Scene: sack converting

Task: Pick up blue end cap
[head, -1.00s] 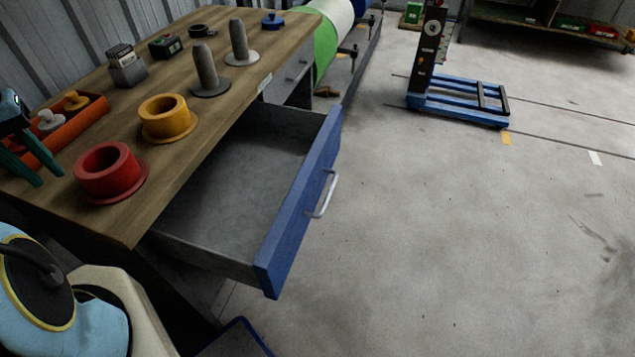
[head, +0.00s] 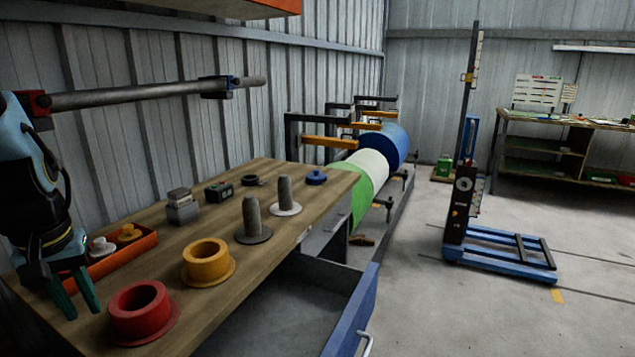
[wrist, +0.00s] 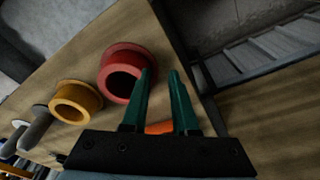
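The blue end cap (head: 316,177) is a small round cap with a knob, lying on the far end of the wooden workbench (head: 222,295) in the head view. My gripper (head: 84,314) is at the near left of the bench, pointing down beside the orange tray, far from the cap. Its two green fingers are apart with nothing between them. In the wrist view the open fingers (wrist: 161,72) show beside the red flanged ring; I cannot make out the blue cap there.
A red flanged ring (head: 140,311), a yellow flanged ring (head: 207,262) and two grey flanged posts stand along the bench. An orange tray (head: 118,262) holds two small caps. A grey block (head: 182,208) and a black ring lie farther back. A blue-fronted drawer (head: 352,312) is open.

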